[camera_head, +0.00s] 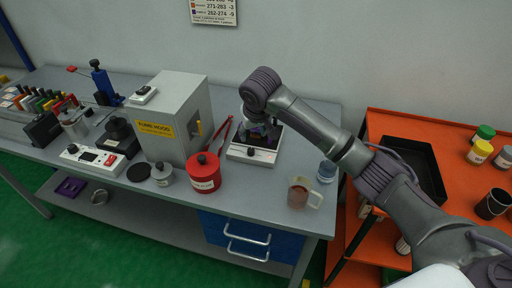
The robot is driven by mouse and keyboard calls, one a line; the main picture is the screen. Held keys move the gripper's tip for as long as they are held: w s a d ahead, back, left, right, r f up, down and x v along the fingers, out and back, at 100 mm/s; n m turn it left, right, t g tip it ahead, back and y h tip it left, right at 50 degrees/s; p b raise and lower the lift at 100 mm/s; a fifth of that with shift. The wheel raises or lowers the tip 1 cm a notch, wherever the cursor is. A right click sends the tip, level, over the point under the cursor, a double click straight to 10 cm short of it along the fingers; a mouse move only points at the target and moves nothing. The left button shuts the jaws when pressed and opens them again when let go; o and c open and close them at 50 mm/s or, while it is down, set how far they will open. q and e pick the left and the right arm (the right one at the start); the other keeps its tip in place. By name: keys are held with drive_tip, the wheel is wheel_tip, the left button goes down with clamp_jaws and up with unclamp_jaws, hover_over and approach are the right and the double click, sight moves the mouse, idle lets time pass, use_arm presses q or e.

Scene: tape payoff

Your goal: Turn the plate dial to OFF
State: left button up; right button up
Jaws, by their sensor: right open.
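A hot plate (237,152) with a pale body and a dark top stands on the grey bench, right of the fume hood box. My right gripper (262,136) hangs over the plate, pointing down, near the dial. It is open. Whether a fingertip touches the dial, I cannot tell. The gripper hides part of the plate's top. My left gripper is not in view.
A red lidded can (203,173) and the grey fume hood box (178,117) stand left of the plate. A beaker of brown liquid (300,193) and a glass jar (326,171) stand right. An orange cart (455,133) holds a black tray (428,184).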

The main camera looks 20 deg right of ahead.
approach(251, 150)
drive_tip(key=f, duration=0.2)
drive_tip(key=x, duration=0.3)
drive_tip(key=p+x, duration=0.1)
drive_tip(key=x, duration=0.2)
drive_tip(key=shift+w+f, duration=0.1)
drive_tip(key=shift+w, duration=0.4)
drive_tip(key=shift+w+d+f, duration=0.1)
drive_tip(key=shift+f, duration=0.2)
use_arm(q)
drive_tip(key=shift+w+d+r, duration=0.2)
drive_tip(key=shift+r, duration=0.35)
use_arm(e)
drive_tip(key=shift+c, duration=0.7)
clamp_jaws()
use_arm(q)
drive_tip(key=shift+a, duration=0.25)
